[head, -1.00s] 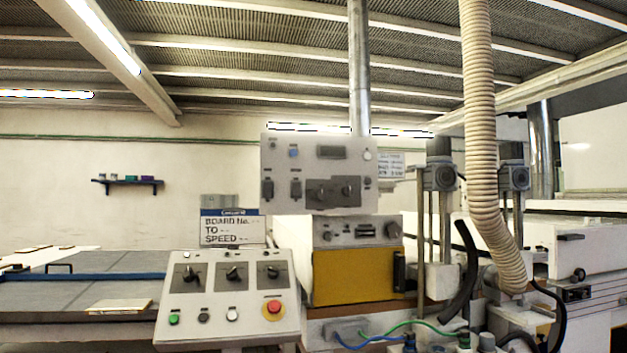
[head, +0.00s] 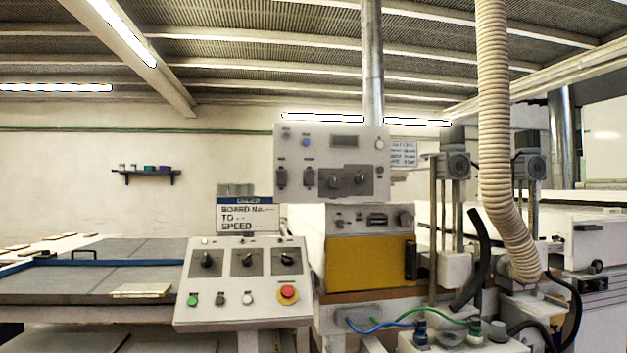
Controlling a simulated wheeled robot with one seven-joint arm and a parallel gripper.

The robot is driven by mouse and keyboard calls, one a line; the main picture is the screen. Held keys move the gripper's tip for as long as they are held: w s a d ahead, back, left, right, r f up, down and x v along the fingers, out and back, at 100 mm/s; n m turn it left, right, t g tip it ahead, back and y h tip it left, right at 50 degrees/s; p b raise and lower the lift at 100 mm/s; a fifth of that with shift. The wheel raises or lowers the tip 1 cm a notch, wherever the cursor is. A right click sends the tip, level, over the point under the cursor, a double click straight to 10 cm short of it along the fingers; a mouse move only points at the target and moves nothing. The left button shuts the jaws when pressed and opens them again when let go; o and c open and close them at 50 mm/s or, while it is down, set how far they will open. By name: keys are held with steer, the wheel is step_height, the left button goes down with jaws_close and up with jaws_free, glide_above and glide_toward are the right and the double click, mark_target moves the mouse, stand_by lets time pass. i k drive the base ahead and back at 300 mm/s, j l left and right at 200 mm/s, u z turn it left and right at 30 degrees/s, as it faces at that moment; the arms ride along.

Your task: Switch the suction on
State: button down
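A sloped control panel (head: 222,312) stands in the lower middle of the head view. It carries three black rotary switches: a left one (head: 206,260), a middle one (head: 248,260) and a right one (head: 287,259). Below them are a green button (head: 192,300), a dark button (head: 220,299), a white button (head: 247,298) and a red button (head: 288,292) on a yellow ring. Their labels are too small to read, so I cannot tell which control is the suction. An upright grey panel (head: 328,188) behind has more knobs and a small display. My gripper is not in view.
TO SPEED". A grey conveyor bed (head: 140,250) with a board (head: 140,290) lies left. A yellow-fronted machine (head: 370,263), a ribbed hose (head: 495,150) and blue and green tubes (head: 385,328) are to the right.

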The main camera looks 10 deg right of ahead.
mark_target(308, 175)
steer(key=k+l, duration=0.5)
steer(key=k, duration=0.15)
steer(key=k+l, duration=0.45)
steer(key=k, duration=0.15)
